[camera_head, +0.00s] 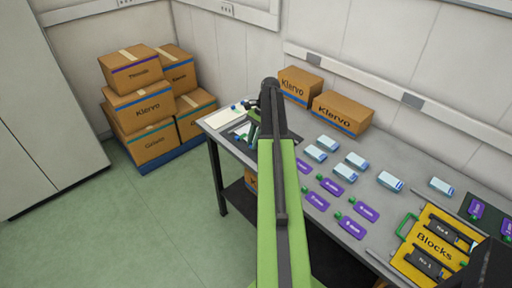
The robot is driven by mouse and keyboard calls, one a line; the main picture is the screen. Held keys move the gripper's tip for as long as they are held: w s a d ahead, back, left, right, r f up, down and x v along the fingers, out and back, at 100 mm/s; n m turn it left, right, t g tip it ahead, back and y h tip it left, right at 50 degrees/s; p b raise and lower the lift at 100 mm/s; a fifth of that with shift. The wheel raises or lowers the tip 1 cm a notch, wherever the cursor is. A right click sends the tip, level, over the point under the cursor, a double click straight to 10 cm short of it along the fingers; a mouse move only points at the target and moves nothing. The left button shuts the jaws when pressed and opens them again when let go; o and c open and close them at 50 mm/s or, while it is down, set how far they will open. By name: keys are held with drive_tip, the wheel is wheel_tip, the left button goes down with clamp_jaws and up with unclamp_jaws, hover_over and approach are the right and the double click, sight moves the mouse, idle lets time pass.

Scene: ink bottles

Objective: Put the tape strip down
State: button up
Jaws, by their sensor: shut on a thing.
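My green arm reaches away from me over the table, and its dark end with my gripper (252,108) is at the far left part of the table. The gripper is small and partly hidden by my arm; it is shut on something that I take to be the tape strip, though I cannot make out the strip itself. A small blue-and-white thing (237,107) shows just left of the gripper; I cannot tell whether they touch. A dark tray or mat (232,131) with something pale on it lies below the gripper.
The grey table (402,155) carries several pale-blue bottles (355,160) and purple ones with green caps (317,201). A yellow Blocks case (435,245) is at the right. Stacked cartons (154,107) stand left on the floor.

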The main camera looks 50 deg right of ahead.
wheel_tip(320, 180, down, 2)
drive_tip(key=shift+f+b, duration=0.15)
drive_tip(key=shift+b, duration=0.3)
drive_tip(key=shift+r, duration=0.25)
drive_tip(key=shift+f, duration=0.15)
drive_tip(key=o, duration=0.8)
drive_tip(key=shift+o, duration=0.2)
drive_tip(key=shift+d+r+p, duration=0.1)
drive_tip(key=shift+r+p, duration=0.45)
drive_tip(key=shift+p, duration=0.1)
drive_tip(key=p+v, duration=1)
drive_tip(key=v, duration=0.1)
drive_tip(key=shift+r, duration=0.1)
